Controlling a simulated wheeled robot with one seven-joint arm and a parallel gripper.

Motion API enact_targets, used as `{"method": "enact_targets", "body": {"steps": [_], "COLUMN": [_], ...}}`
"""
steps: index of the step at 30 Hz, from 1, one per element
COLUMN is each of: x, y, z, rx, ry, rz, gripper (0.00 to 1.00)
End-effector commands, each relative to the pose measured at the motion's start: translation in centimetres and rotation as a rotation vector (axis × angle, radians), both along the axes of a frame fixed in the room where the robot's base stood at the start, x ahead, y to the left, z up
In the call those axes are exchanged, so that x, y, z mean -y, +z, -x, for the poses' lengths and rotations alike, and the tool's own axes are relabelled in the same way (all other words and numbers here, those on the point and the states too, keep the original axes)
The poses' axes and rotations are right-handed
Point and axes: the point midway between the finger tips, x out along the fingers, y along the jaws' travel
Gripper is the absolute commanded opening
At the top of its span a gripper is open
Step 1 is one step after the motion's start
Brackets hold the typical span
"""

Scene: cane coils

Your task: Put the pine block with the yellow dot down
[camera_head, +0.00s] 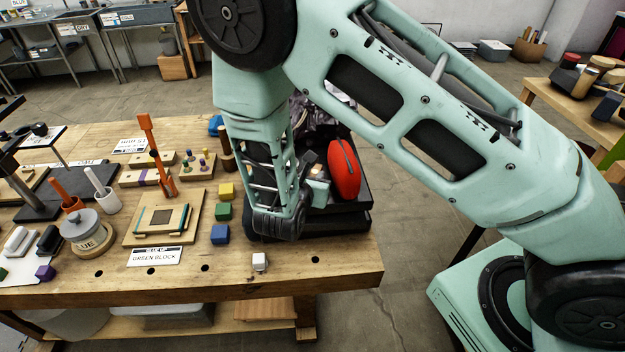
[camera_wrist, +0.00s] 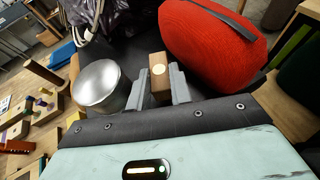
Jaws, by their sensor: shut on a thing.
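The pine block (camera_wrist: 158,69) with a pale yellow dot on its end is between my gripper's fingers in the wrist view. My gripper (camera_wrist: 165,90) is shut on it. In the head view my gripper (camera_head: 318,187) is over a black tray (camera_head: 351,222) at the right end of the workbench, mostly hidden behind my arm. I cannot tell whether the block touches anything below it.
A red rounded object (camera_head: 344,168) lies close to the right of my gripper. A metal can (camera_wrist: 101,87) is just left of it in the wrist view. A yellow block (camera_head: 227,191), a green block (camera_head: 223,212) and a blue block (camera_head: 220,234) stand left of the tray.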

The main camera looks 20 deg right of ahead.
Motion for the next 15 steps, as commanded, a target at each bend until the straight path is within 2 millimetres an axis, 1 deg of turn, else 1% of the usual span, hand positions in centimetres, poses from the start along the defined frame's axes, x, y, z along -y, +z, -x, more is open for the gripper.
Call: {"method": "enact_targets", "body": {"steps": [3,6,15], "x": [0.0,0.0,0.0], "y": [-1.2,-2.0,-2.2], "z": [0.0,0.0,0.0], "rx": [-0.002,-0.002,-0.001], "ry": [0.000,-0.001,0.000], "rz": [0.002,0.000,-0.001], "gripper": [0.00,0.00,0.00]}}
